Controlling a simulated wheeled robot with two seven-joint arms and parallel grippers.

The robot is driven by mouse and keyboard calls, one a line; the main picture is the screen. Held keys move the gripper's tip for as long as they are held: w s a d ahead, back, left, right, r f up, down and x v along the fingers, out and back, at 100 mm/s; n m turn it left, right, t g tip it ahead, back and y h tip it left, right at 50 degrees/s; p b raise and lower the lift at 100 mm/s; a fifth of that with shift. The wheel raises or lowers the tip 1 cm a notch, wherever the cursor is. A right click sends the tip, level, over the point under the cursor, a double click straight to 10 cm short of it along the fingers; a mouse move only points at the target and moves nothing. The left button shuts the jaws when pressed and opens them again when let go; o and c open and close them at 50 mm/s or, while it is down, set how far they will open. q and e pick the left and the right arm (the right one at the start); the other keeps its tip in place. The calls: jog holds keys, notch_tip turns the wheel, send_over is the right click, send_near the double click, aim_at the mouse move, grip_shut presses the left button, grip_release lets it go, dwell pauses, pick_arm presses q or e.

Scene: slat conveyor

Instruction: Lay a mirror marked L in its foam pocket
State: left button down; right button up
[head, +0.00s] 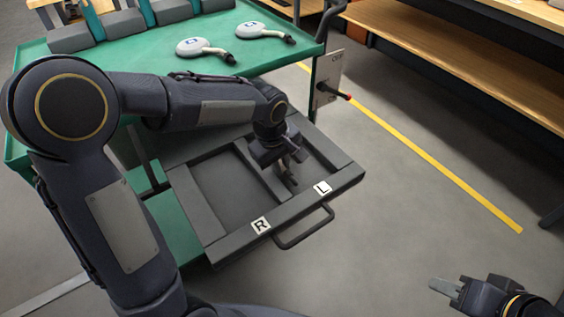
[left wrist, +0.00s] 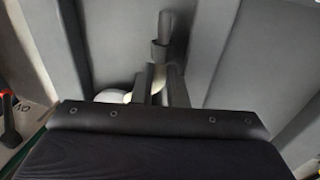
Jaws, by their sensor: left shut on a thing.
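My left gripper (head: 290,178) reaches down into the right-hand pocket of the grey foam tray (head: 228,245), the one beside the label L (head: 322,188). In the left wrist view the left gripper (left wrist: 160,88) is shut on the dark stalk of a white mirror (left wrist: 112,96). The mirror's white shell shows only in part behind the fingers, and its letter is hidden. I cannot tell whether it touches the pocket floor. The left pocket, by the label R (head: 261,225), looks empty. My right gripper (head: 446,287) is out over the floor at lower right; its opening is unclear.
Two white mirrors with dark stalks (head: 200,48) (head: 264,32) lie on the green table (head: 130,55); their marks are unreadable. Grey blocks stand at its back. A handle (head: 305,230) sticks out from the tray front. A panel with a red-tipped lever (head: 335,93) stands beside the tray.

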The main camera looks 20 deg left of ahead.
pick_arm(q)
jog(key=shift+r, duration=0.1)
jog(key=c, duration=1.4)
grip_release()
jog(key=shift+o, duration=0.2)
